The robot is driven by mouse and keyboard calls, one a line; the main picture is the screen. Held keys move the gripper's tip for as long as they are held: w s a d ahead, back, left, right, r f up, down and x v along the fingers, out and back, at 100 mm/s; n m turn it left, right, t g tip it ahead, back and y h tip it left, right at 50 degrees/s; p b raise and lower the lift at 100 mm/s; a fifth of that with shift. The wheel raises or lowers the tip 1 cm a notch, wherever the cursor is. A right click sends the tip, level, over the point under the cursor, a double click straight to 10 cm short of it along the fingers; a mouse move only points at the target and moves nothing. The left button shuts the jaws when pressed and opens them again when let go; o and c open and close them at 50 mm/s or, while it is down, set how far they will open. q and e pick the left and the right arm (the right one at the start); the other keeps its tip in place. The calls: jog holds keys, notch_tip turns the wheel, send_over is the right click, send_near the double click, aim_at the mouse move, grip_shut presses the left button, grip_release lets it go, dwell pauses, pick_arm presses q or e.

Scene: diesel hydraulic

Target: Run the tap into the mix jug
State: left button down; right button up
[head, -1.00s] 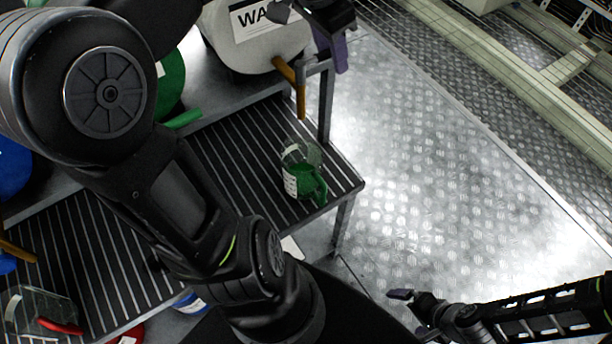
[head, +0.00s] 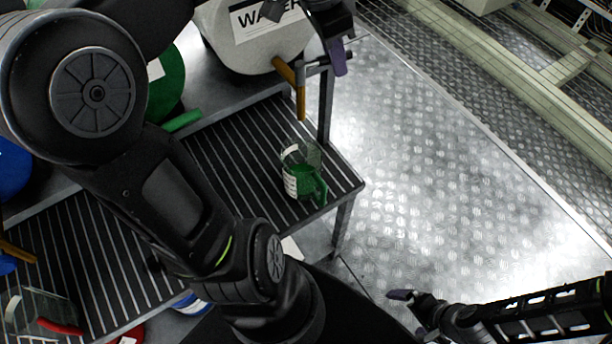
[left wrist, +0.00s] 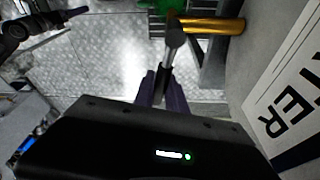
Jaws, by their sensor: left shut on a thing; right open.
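The mix jug (head: 302,172), clear with a white label and green handle, stands upright on the slatted shelf below the brass tap spout (head: 300,92). The spout comes from the white drum (head: 240,45) marked as water. My left gripper (head: 338,58) is at the tap, its purple fingers shut on the dark tap lever (left wrist: 172,42). The brass spout also shows in the left wrist view (left wrist: 215,26), with green of the jug behind it. I cannot make out a stream or the water level. My right gripper (head: 402,296) is open and empty, low over the floor.
A green drum (head: 166,85) with a green tap stands left of the water drum. Another clear jug with a red handle (head: 45,312) sits at the lower left of the slatted shelf (head: 225,150). The metal floor (head: 430,170) on the right is clear.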

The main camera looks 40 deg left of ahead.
pick_arm(q)
jog(key=shift+s+d+m+g+h, duration=0.15)
jog(key=shift+s+d+m, duration=0.3)
jog(key=shift+m, duration=0.6)
jog(key=shift+s+d+m+g+h, duration=0.2)
jog(key=shift+s+d+m, duration=0.2)
jog(key=shift+m, duration=0.7)
jog(key=shift+s+d+m+g+h, duration=0.15)
jog(key=shift+s+d+m, duration=0.3)
jog(key=shift+m, duration=0.6)
dwell(4.8)
